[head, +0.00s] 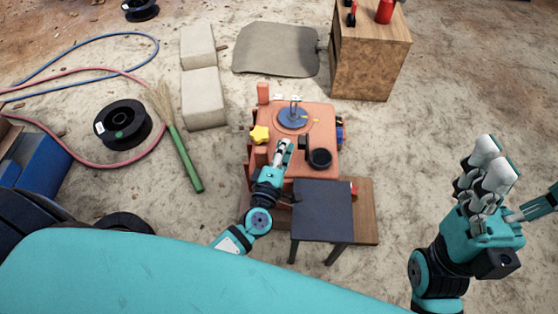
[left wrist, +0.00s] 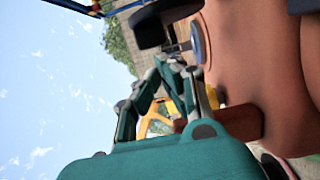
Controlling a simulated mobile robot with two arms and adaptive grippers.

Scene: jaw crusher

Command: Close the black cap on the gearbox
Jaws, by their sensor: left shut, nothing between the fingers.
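The orange gearbox (head: 322,120) stands in the middle of the head view. A round black fitting (head: 320,158) with a dark centre is on its top near the right front. A small black upright piece (head: 303,143) stands beside it; I cannot tell whether this is the cap. My left gripper (head: 285,146) is shut and empty, just left of these black parts. In the left wrist view, the left fingers (left wrist: 172,82) are near the orange housing (left wrist: 245,60), with a black rounded part (left wrist: 160,22) beyond them. My right gripper (head: 487,155) is off to the right, away from the gearbox; its opening is unclear.
A blue disc (head: 293,117) and yellow star knob (head: 260,134) are on the gearbox. A dark small table (head: 322,212) stands in front. Ground at right is clear.

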